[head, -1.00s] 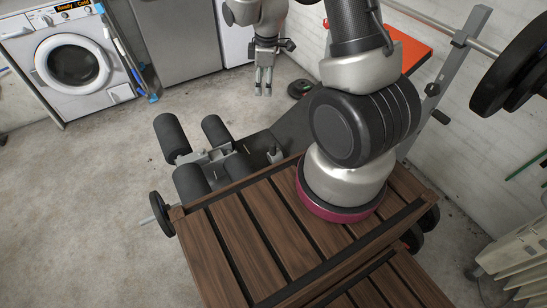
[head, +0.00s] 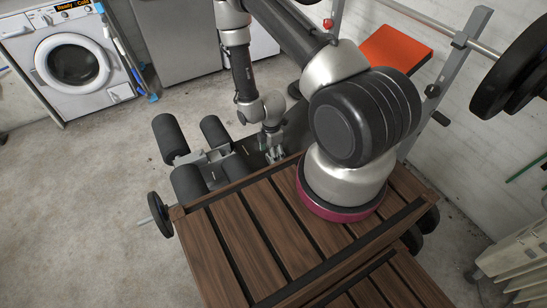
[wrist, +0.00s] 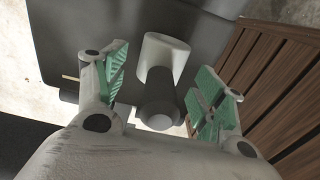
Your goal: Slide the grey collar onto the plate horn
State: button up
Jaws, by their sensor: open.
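The grey collar (wrist: 166,48) is in the wrist view, between my fingers. It has a light grey block and a dark round barrel that points toward the camera. It rests on the dark bench pad (wrist: 70,30). My gripper (wrist: 163,85) is open, with green-padded fingers on either side of the collar and a visible gap on both sides. In the head view my gripper (head: 275,153) is low over the bench, and the collar is mostly hidden there. A thin rod, seemingly the plate horn (head: 146,220), sticks out left of a small black plate (head: 160,214).
Black foam rollers (head: 188,183) stand left of my gripper. A slatted wooden top (head: 250,235) lies close to its right and front. A rack post (head: 460,50) with a loaded bar is at the right. The floor at left is clear.

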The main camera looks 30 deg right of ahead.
jog(key=shift+f, duration=0.95)
jog(key=c, duration=1.4)
jog(key=shift+r, duration=0.15)
